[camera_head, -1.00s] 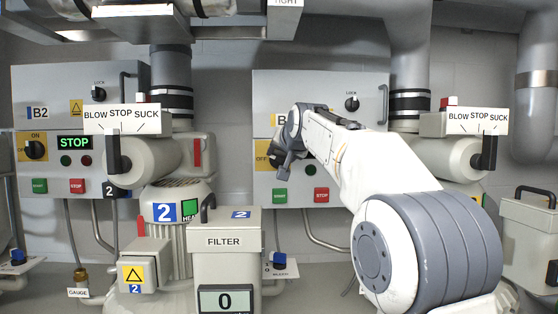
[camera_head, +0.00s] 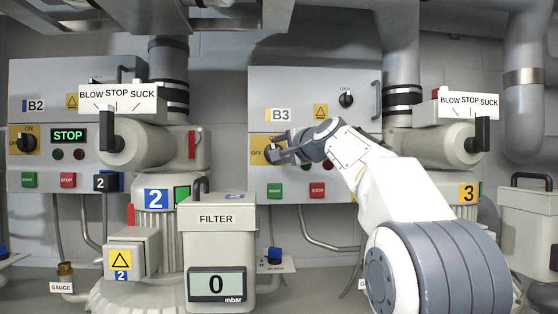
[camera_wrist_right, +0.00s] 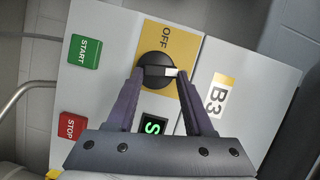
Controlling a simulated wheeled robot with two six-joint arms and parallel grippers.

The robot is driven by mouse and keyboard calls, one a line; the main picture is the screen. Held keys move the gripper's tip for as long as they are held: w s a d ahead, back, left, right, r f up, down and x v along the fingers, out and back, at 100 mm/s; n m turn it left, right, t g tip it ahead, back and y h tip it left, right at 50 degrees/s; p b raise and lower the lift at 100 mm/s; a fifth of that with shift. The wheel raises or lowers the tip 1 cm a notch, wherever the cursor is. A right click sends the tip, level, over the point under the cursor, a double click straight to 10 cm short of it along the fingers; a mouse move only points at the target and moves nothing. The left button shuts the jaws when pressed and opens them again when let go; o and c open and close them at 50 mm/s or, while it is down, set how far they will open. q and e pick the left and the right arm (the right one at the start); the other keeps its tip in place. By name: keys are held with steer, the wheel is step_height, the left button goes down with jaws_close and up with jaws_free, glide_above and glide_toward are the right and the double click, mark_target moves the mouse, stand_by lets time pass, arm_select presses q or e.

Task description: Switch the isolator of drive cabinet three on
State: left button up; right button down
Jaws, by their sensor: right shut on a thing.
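Drive cabinet three, marked B3 (camera_head: 258,92), is at the centre of the head view. Its isolator is a black round knob (camera_wrist_right: 154,70) on a yellow plate (camera_wrist_right: 174,42). My right gripper (camera_wrist_right: 158,74) is shut on this knob, one finger on each side. The knob's white pointer aims right in the wrist view, towards the B3 label and away from OFF, which is upward on the cabinet. The ON word is hidden there by a finger. A green-lit display (camera_wrist_right: 153,126) shows an S, the rest hidden by the gripper. My left gripper is not in view.
Green START (camera_head: 275,190) and red STOP (camera_head: 317,190) buttons sit below the isolator; a lock (camera_head: 346,98) is above right. Cabinet B2 (camera_head: 70,110) is at left. A filter box (camera_head: 216,245) and blower heads stand in front, close to my right arm.

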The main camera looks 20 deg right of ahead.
steer(key=shift+d+f+m+t+b, duration=0.1)
steer(key=shift+f+m+t+b, duration=0.25)
steer(key=shift+m+b, duration=0.5)
steer(key=shift+r+m, duration=0.15)
steer(key=shift+m, duration=0.1)
steer(key=shift+c, duration=1.4)
jaws_free()
steer(key=s+d+b, duration=0.1)
steer(key=s+b, duration=0.4)
steer(key=s, duration=0.5)
steer(key=shift+s, duration=0.25)
